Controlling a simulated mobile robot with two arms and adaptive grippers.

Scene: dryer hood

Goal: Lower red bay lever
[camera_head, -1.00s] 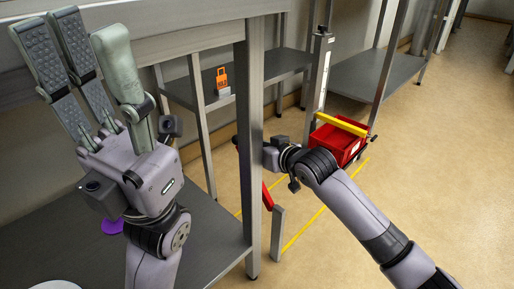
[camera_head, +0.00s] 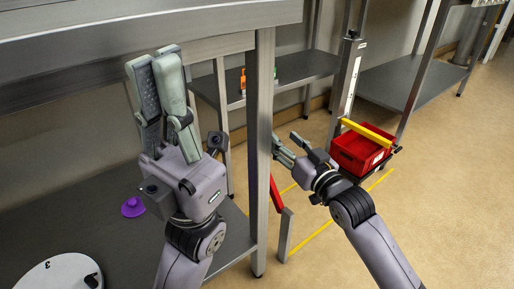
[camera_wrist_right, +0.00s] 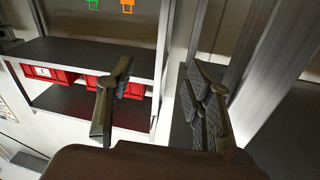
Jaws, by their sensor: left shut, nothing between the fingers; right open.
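The red lever (camera_head: 276,194) shows as a slanted red bar low beside the metal table leg, next to a short grey post (camera_head: 286,235). The leg hides part of it. My right gripper (camera_head: 285,147) is above and slightly right of the lever, close to the leg, apart from the lever. In the right wrist view, its fingers (camera_wrist_right: 160,95) are spread with nothing between them. I cannot pick out the lever in that view. My left gripper (camera_head: 161,58) is shut and empty, raised in front of the metal table, fingers pointing up.
The metal table leg (camera_head: 263,150) stands beside my right gripper. A red crate (camera_head: 362,152) with a yellow bar (camera_head: 367,133) sits right of it on a low cart. A purple object (camera_head: 132,207) and white disc (camera_head: 60,275) lie on the lower shelf. Open floor lies right.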

